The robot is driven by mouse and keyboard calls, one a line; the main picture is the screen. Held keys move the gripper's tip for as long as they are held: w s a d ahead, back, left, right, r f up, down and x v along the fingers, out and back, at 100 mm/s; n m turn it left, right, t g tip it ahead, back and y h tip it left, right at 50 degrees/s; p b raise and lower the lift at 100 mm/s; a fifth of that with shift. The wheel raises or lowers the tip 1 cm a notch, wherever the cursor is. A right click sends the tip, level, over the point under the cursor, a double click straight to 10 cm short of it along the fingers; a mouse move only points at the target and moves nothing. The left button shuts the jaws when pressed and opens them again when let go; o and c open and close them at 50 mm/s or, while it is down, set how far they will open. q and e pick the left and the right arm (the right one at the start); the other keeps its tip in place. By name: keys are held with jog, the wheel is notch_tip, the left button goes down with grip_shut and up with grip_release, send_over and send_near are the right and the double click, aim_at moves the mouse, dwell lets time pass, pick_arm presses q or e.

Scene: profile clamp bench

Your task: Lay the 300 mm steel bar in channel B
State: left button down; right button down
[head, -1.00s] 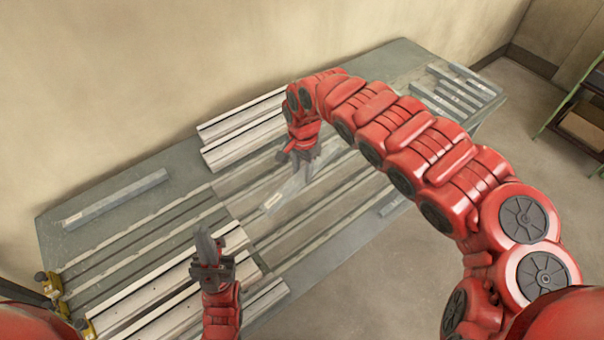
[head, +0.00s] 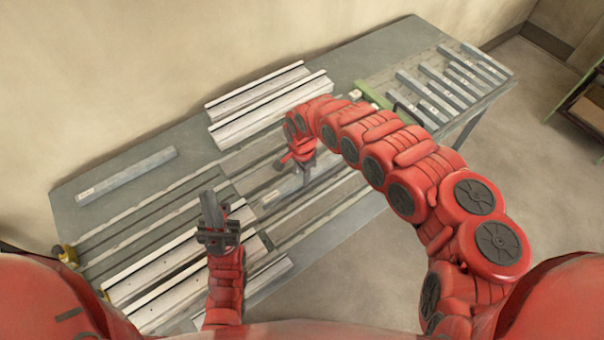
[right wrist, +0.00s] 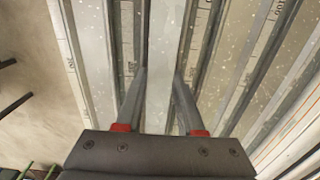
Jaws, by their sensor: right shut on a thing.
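My right gripper (head: 302,172) is shut on a grey steel bar (head: 278,191) over the grooved bench. In the right wrist view the bar (right wrist: 160,65) runs lengthwise between the two fingers, roughly parallel to the grooves. Its far end and its height above the bench are unclear. Long parallel channels (head: 160,212) cross the bench top. Channel letters are not readable, so I cannot tell which is B. My left gripper (head: 212,208) points up above the near rails, apparently empty. Its fingers overlap, so its opening is unclear.
Another grey bar (head: 127,174) lies at the left on the bench. Pale rails (head: 268,105) lie at the back, others (head: 180,270) at the front. Several bars (head: 450,80) lie on the right end. A green strip (head: 373,95) stands beside them.

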jog(key=shift+w+f, duration=0.1)
jog(key=shift+f, duration=0.1)
jog(key=shift+f, duration=0.25)
jog(key=c, duration=0.5)
grip_release()
